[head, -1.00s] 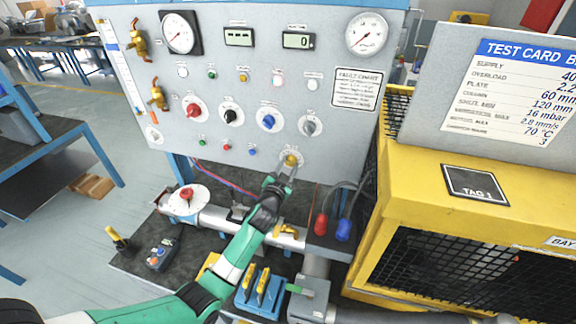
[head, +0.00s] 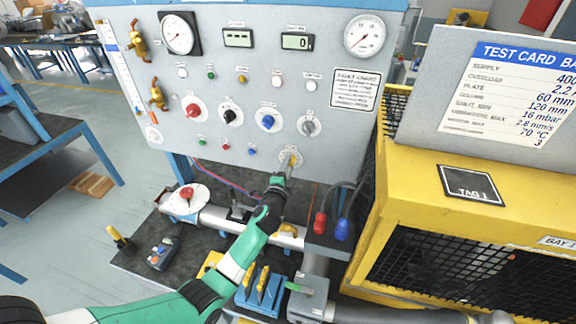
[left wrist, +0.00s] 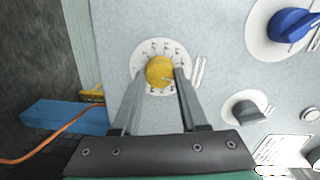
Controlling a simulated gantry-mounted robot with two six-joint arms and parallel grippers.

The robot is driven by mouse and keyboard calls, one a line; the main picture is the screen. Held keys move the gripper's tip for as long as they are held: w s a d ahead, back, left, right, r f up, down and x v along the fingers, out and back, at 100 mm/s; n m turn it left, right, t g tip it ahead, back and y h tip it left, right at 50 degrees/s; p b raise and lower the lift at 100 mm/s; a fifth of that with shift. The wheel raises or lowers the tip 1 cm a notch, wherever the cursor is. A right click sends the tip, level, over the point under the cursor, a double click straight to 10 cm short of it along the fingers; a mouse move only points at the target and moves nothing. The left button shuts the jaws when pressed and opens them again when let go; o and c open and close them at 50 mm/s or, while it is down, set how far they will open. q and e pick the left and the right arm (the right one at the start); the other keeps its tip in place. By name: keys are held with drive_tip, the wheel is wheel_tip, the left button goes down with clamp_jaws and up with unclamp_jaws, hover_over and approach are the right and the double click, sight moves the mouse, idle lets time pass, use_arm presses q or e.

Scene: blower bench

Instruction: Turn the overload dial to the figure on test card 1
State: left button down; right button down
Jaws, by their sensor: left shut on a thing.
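A small yellow dial (head: 291,156) on a white scale plate sits low on the grey panel. It also shows in the left wrist view (left wrist: 160,71), with figures around it too small to read surely. My left gripper (left wrist: 161,74) is shut on the yellow dial, one finger on each side; in the head view the gripper (head: 288,167) partly covers it. The test card (head: 515,95) stands at the right with a blue heading; its overload line reads about 2.2, cut at the picture's edge. My right gripper is not in view.
Red (head: 193,110), black (head: 231,116), blue (head: 267,121) and grey (head: 308,127) knobs sit above the dial. Red and blue plugs (head: 342,230) stand to its lower right. A yellow mesh-sided housing (head: 405,190) fills the right. Pipework (head: 218,218) runs below the panel.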

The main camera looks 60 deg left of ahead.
use_arm(q)
drive_tip(key=shift+m, duration=1.5)
drive_tip(key=shift+c, duration=2.2)
unclamp_jaws()
drive_tip(key=shift+d, duration=0.1)
drive_tip(key=p+v, duration=0.2)
drive_tip(key=v, duration=0.9)
drive_tip(key=shift+d, duration=0.2)
